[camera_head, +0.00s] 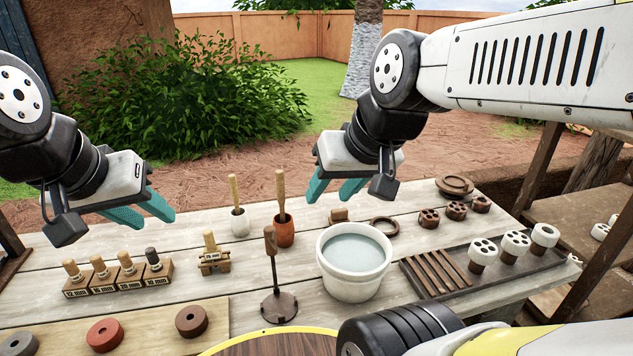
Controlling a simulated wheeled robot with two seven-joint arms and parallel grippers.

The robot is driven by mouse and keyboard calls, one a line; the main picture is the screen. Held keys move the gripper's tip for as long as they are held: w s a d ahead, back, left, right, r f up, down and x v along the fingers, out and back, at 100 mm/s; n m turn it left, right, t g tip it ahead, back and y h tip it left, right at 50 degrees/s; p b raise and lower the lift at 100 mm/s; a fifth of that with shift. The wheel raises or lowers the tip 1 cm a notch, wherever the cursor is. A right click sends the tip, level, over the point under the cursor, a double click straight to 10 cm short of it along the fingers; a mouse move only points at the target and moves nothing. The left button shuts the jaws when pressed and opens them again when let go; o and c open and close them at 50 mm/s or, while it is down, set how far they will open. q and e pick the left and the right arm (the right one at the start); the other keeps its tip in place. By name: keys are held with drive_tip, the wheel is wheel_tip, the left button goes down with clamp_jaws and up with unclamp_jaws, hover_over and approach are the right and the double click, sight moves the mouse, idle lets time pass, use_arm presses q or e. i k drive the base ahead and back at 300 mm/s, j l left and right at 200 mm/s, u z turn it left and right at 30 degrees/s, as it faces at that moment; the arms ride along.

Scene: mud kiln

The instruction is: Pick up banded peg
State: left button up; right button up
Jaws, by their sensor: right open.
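Several short pegs stand in small labelled wooden blocks at the left of the table: three tan-topped pegs (99,266) and one dark-topped peg (152,257). Bands are too small to make out, so I cannot tell which is the banded peg. My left gripper (152,215) hangs above and behind the row of blocks, its teal fingers apart and empty. My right gripper (331,194) is above the table's back edge, its teal fingers apart and empty.
A white water bucket (355,262) stands mid-table, with a dark stand tool (279,307) left of it. Two mortars (284,231) with pestles are behind. A dark tray (480,271) with white plugs is at right. A board (140,330) with coloured rings is front left.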

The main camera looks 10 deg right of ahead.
sight(103, 273)
drive_tip(key=j+u, duration=0.15)
drive_tip(key=u, duration=0.2)
drive_tip(key=j+u, duration=0.4)
drive_tip(key=u, duration=0.25)
drive_tip(key=k+j, duration=0.05)
